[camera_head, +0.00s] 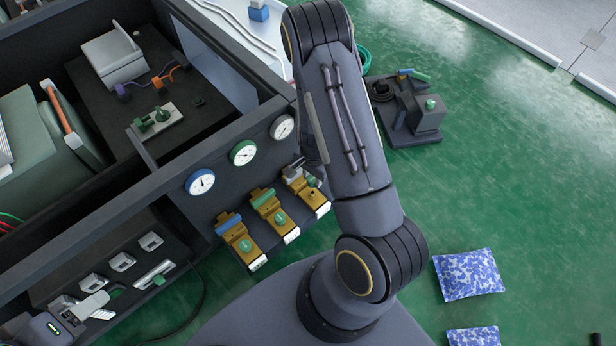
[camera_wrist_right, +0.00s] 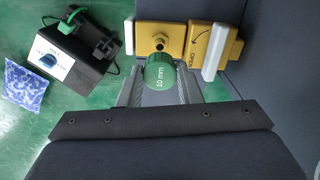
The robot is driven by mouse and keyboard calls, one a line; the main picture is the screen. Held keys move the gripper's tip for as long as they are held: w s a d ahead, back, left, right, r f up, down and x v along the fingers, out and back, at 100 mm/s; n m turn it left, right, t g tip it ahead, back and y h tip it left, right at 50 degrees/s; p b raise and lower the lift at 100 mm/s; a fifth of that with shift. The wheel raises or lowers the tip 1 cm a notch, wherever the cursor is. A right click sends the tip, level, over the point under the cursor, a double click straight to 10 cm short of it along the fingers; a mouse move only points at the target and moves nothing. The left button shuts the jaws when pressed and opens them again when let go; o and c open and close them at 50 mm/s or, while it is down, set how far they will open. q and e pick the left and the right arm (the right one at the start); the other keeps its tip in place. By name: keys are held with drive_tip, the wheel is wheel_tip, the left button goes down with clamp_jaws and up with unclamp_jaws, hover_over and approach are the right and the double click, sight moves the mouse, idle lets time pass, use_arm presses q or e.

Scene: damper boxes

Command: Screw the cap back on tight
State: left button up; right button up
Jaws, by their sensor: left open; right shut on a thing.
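A green cap (camera_wrist_right: 160,76) marked "10 mm" is between the fingers of my right gripper (camera_wrist_right: 168,88), which is shut on it in the right wrist view. Just beyond the cap is a yellow fitting (camera_wrist_right: 172,22) with an open round port (camera_wrist_right: 159,43); the cap overlaps its lower edge, and I cannot tell whether they touch. In the head view this is the rightmost yellow fitting (camera_head: 313,199), with my right gripper (camera_head: 312,178) at it, partly hidden by my arm.
Two other yellow fittings with green caps (camera_head: 246,245) (camera_head: 279,217) stand to the left. Three gauges (camera_head: 243,153) line the dark box wall above. A black device (camera_head: 428,112) and blue-white pouches (camera_head: 468,274) lie on the green floor, which is otherwise fairly clear.

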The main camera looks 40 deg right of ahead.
sight(312, 193)
drive_tip(key=shift+f+b, duration=2)
drive_tip(key=shift+f, duration=0.6)
drive_tip(key=shift+f+b, duration=0.9)
drive_tip(key=shift+f, duration=0.4)
idle(0.6)
idle(0.3)
drive_tip(key=o, duration=1)
drive_tip(key=shift+c, duration=1.3)
